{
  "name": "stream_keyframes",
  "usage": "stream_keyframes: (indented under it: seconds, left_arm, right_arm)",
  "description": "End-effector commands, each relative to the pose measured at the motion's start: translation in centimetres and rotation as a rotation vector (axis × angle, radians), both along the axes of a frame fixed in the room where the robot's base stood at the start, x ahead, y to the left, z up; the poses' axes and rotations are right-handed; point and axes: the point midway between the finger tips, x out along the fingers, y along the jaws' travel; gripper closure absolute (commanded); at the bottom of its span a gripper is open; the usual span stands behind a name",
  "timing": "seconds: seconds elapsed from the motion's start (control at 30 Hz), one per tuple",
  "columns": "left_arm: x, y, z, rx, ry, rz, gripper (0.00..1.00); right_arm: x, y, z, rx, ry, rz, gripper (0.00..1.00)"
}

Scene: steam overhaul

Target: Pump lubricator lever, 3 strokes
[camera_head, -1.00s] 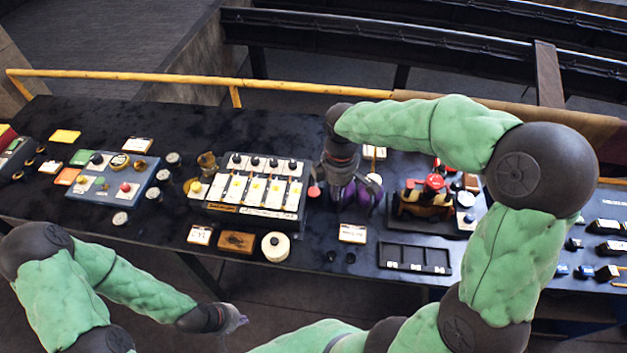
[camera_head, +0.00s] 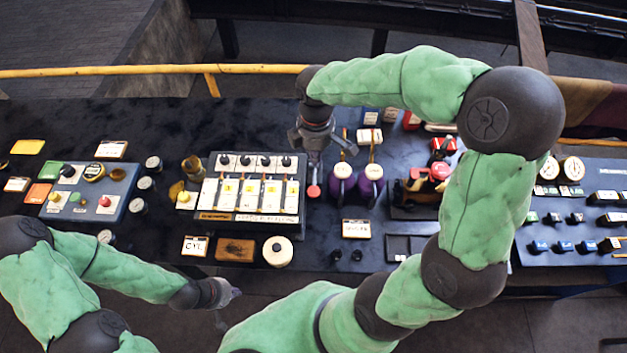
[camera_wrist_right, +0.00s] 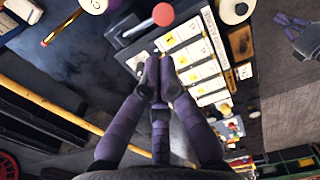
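The lubricator (camera_head: 248,218) is a grey box with a row of white, yellow-marked windows and black knobs. Its lever, with a red ball knob (camera_head: 314,192), stands at the box's right side. In the right wrist view the red knob (camera_wrist_right: 163,14) is beyond my fingertips, with a visible gap. My right gripper (camera_head: 315,160) is just behind the knob; in its wrist view its purple fingers (camera_wrist_right: 159,75) are together with nothing seen between them. My left gripper (camera_head: 228,293) hangs in front of the table, away from the lubricator; its fingers are too small to judge.
Two purple-bodied cans (camera_head: 343,184) stand right of the lever, near a red-topped model (camera_head: 428,178). A cream roll (camera_head: 277,251) and a brown block (camera_head: 235,249) lie in front of the lubricator. A blue-grey button panel (camera_head: 90,192) is at left. A yellow rail (camera_head: 120,71) runs behind.

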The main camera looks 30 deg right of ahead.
Motion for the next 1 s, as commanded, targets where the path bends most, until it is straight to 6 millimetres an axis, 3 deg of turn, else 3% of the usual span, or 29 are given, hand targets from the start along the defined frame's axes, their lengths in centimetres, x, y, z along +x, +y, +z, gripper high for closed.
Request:
stream_keyframes:
  seconds: [0.27,0.7,1.0]
  left_arm:
    - [0.1,0.0,-0.2,0.0,-0.002,0.001,1.0]
    - [0.1,0.0,-0.9,0.0,-0.002,0.001,1.0]
    - [0.1,0.0,-1.1,0.0,-0.002,0.001,1.0]
  right_arm:
    - [-0.1,0.0,-1.8,0.0,0.005,0.0,1.0]
    - [-0.1,0.0,-9.8,0.0,0.005,0.0,1.0]
    - [0.0,0.0,-13.5,0.001,0.002,0.001,1.0]
